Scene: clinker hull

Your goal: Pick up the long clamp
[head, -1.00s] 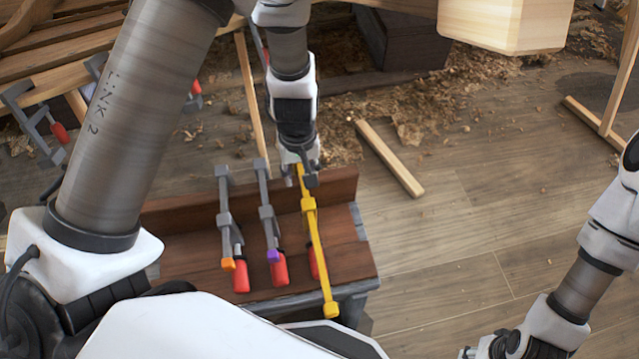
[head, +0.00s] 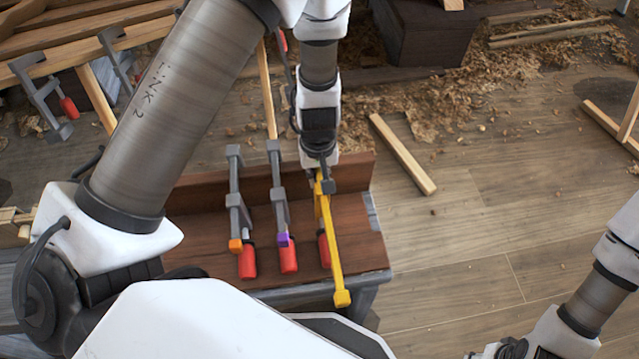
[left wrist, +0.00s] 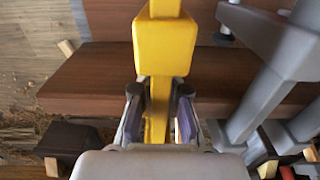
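The long clamp is the yellow one (head: 334,247), at the right of a row of clamps on the brown wooden ledge. Its bar slants down past the ledge's front edge and a red handle (head: 324,250) shows beside it. My left gripper (head: 323,180) is at its upper end. In the left wrist view the yellow clamp (left wrist: 166,47) runs between the two fingers of the left gripper (left wrist: 159,105), one on each side; whether they press on it is unclear. My right gripper (head: 497,350) is cut off at the bottom edge, away from the clamps.
A clamp with an orange tip (head: 235,190) and one with a purple tip (head: 278,190) stand close to the left. The ledge (head: 365,250) has a raised back board. A loose wooden strip (head: 402,153) and shavings lie on the floor behind.

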